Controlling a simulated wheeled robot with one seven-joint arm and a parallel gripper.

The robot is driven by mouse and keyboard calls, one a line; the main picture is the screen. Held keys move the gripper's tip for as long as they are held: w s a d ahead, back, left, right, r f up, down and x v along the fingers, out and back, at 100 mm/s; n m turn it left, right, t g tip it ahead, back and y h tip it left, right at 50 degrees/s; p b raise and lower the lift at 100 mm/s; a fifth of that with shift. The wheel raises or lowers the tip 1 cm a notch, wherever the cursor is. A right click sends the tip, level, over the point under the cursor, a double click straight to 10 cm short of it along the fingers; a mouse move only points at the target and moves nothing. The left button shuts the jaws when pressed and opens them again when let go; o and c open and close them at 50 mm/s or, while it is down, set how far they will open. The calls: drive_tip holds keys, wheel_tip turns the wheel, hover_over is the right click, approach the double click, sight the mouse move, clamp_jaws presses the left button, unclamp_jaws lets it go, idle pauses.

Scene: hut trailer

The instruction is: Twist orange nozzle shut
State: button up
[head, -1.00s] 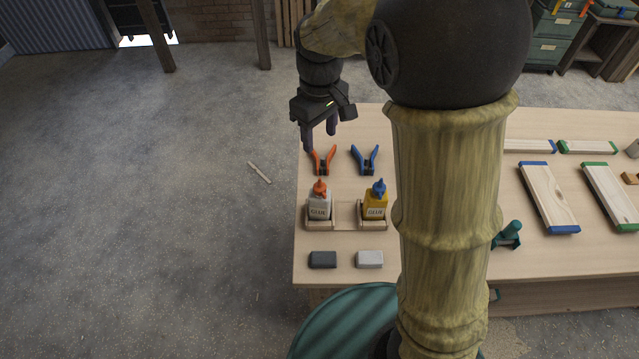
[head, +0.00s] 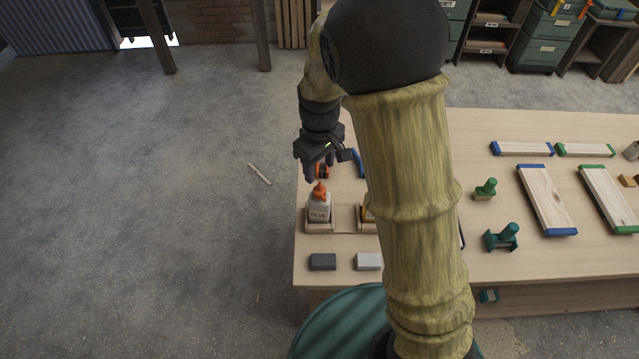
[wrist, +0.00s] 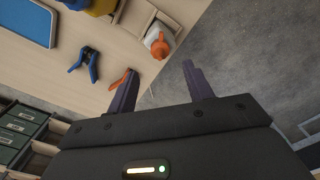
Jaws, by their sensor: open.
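The white glue bottle (head: 319,210) stands upright in a wooden holder (head: 312,228) near the table's left edge. Its orange nozzle (head: 320,190) points up. My gripper (head: 317,172) is open and empty, just behind and above the nozzle in the head view. In the wrist view the bottle (wrist: 158,32) and its orange nozzle (wrist: 159,48) appear just beyond the gap between the open fingers (wrist: 160,68). No contact with the nozzle shows.
A yellow glue bottle (head: 367,214) stands to the right, mostly hidden by my arm. A dark block (head: 322,261) and a light block (head: 368,261) lie in front. Left of the table is open floor.

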sight(319, 190)
wheel_tip(319, 190, down, 8)
drive_tip(key=shift+f+p, duration=0.2)
drive_tip(key=shift+p, duration=0.4)
drive_tip(key=c, duration=1)
drive_tip(key=shift+m, duration=1.7)
drive_tip(key=shift+m+p, duration=0.4)
drive_tip(key=shift+m, duration=1.6)
